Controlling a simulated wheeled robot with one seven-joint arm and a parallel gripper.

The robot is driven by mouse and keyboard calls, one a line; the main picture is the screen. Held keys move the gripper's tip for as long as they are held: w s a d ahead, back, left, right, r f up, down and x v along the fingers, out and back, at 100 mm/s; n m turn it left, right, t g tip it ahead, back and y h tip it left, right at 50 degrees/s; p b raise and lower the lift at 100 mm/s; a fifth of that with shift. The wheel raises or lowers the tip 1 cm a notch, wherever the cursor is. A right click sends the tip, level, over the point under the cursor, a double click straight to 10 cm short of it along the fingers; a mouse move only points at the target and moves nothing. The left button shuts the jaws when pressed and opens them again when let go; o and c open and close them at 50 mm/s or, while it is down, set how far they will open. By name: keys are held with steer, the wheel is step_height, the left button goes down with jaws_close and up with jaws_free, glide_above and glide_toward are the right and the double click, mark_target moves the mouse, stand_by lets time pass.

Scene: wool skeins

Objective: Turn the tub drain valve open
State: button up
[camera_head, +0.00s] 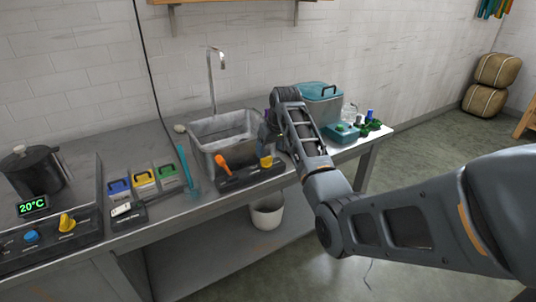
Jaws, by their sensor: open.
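A metal tub (222,135) is set in the bench below a tall faucet (211,75). A dark panel (240,180) runs along its front edge. An orange lever (222,162) stands tilted at the panel's left part. A yellow knob (266,162) sits at its right part. I cannot read which of the two is the drain valve. My gripper (268,138) is at the tub's right front corner, just above the yellow knob and right of the orange lever. It is open, small and partly hidden by its own wrist; I cannot tell if it touches the knob.
A teal-lidded bin (319,104) and a teal box (341,132) stand right of the tub. Blue, yellow and green containers (143,179) stand to its left. A pot (35,170) sits at far left behind a control panel (45,235). A white bucket (267,212) is below the bench.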

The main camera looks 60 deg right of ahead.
steer(key=shift+v, duration=1.35)
steer(key=s+a+f+n+t, duration=0.1)
steer(key=a+f+t, duration=0.1)
steer(key=a+f, duration=1.3)
steer(key=s+a+f+n+t+h, duration=0.1)
steer(key=s+a, duration=0.4)
steer(key=a, duration=0.4)
steer(key=s+a+n+t, duration=0.15)
steer(key=s+a, duration=0.25)
steer(key=a, duration=0.4)
steer(key=s+a+r+t+y, duration=0.1)
steer(key=s+a+r+t, duration=0.15)
steer(key=s+a, duration=0.3)
steer(key=s+a+r+t, duration=0.1)
steer(key=s+a+r, duration=0.2)
steer(key=s+a, duration=0.3)
steer(key=s+a+r+n+t+y, duration=0.2)
steer(key=s+a+r+n+t, duration=0.1)
steer(key=s+r, duration=0.9)
step_height(320, 180, up, 3)
steer(key=shift+s+a+r, duration=0.1)
steer(key=shift+s+a, duration=0.1)
steer(key=shift+s, duration=0.1)
steer(key=shift+c, duration=0.3)
